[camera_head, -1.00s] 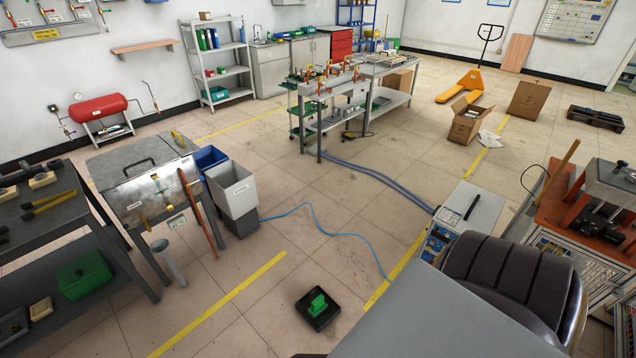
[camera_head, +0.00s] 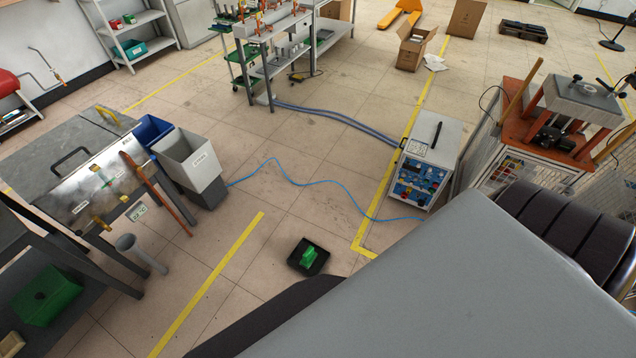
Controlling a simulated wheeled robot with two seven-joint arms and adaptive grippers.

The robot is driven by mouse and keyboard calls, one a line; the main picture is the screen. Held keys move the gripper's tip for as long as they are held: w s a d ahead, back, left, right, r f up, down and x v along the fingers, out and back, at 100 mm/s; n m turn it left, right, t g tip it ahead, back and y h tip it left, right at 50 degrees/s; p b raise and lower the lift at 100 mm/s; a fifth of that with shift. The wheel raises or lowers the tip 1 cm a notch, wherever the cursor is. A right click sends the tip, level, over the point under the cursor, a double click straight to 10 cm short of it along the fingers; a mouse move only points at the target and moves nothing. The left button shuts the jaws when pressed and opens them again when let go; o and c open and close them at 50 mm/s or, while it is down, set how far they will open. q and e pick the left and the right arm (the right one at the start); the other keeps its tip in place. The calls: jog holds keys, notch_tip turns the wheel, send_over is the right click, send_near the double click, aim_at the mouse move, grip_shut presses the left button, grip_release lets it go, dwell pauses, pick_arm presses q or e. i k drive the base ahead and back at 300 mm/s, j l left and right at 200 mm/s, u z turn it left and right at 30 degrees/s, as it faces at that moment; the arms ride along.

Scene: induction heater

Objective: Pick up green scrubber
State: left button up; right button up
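The green scrubber (camera_head: 309,257) is a small green block with an upright part. It sits on a black square tray or base (camera_head: 296,257) on the tiled floor, below the middle of the view. I cannot tell whether green and black are one piece. Neither of my grippers shows in the head view. My own grey body fills the lower right, with a dark part of it close to the scrubber in the picture.
A workbench with a grey bin (camera_head: 188,158) and a blue bin (camera_head: 152,131) stands at left. The induction heater unit (camera_head: 430,160) stands at right, with a blue hose (camera_head: 290,182) across the floor. Floor around the scrubber is clear.

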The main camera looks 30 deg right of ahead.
aim_at(308, 257)
jog(key=i+j+z, duration=0.2)
jog(key=z, duration=0.25)
jog(key=i+j+z, duration=0.2)
jog(key=z, duration=0.2)
jog(key=i+j+z, duration=0.15)
jog(key=j+z, duration=0.2)
jog(key=j, duration=0.15)
jog(key=j+z, duration=0.35)
jog(key=j, duration=0.2)
jog(key=i, duration=0.05)
